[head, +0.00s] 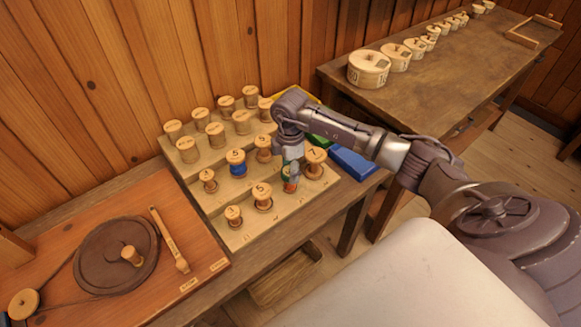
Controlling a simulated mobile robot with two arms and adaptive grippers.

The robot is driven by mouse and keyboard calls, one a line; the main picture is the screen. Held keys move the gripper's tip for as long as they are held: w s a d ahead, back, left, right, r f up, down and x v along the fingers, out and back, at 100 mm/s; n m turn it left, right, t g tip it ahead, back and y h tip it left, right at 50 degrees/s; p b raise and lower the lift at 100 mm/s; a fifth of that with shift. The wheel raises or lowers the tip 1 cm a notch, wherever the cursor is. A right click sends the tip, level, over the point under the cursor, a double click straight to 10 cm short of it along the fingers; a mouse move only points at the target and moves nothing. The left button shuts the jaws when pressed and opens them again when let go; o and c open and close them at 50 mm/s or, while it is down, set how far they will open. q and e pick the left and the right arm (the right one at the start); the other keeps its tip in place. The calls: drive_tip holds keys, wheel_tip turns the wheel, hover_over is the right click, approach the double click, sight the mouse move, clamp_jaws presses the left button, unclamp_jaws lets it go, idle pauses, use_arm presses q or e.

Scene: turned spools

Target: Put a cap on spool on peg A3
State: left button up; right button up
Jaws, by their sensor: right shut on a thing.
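A stepped wooden rack (222,178) holds rows of wooden spools on pegs. My right gripper (291,170) reaches down over the front row and is shut on a small wooden piece, apparently a cap, mostly hidden by the fingers. The peg labels on the front edge are too small to read surely. My left gripper is not in view.
A spool wound with blue (237,165) stands in the middle row. Blue (352,162) and green bins lie right of the rack, partly behind my right arm. A wooden board with a dark turntable (100,268) is at left. Round lidded boxes (368,68) line the back table.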

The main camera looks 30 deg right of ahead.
drive_tip(key=shift+f+b, duration=0.4)
drive_tip(key=shift+f, duration=0.2)
idle(0.3)
drive_tip(key=o, duration=0.5)
drive_tip(key=shift+o, duration=0.2)
wheel_tip(320, 180, up, 11)
drive_tip(key=p, duration=0.9)
idle(0.4)
